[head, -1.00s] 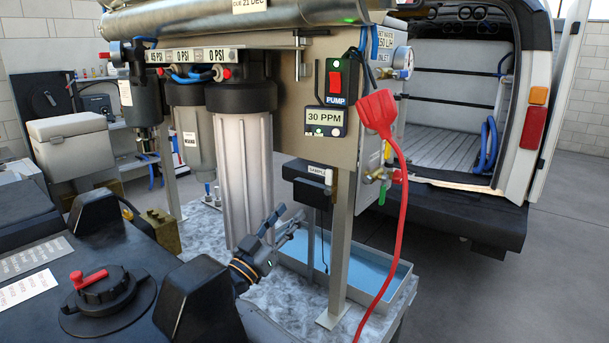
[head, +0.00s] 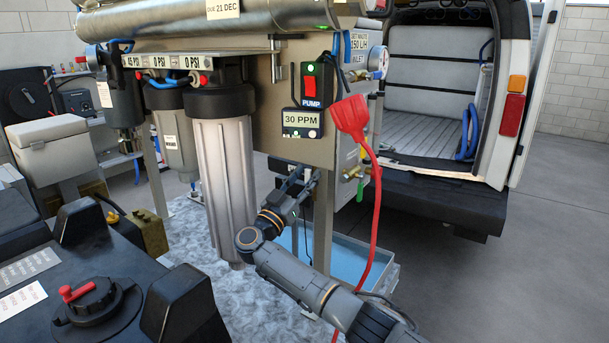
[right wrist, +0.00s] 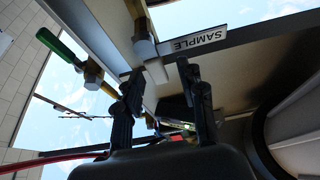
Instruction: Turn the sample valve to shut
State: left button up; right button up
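The white SAMPLE label (right wrist: 200,39) shows in the right wrist view on a bar under the panel. Beside it is a grey fitting (right wrist: 144,46) with a pale stub below it, probably the sample valve; which way its handle is turned I cannot tell. My right gripper (right wrist: 161,72) is open, its two dark fingers apart just below the fitting, one on either side of the stub. I cannot tell whether they touch it. In the head view my right gripper (head: 303,181) is raised under the panel and covers the valve area. My left gripper is not in view.
A brass valve with a green handle (right wrist: 60,46) is near the fingers. A red hose (head: 373,215) hangs right of my arm. A panel post (head: 323,215), a white filter housing (head: 224,170) and a blue-floored tray (head: 345,258) are close by.

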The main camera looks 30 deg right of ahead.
jog(key=shift+c, duration=0.6)
grip_shut()
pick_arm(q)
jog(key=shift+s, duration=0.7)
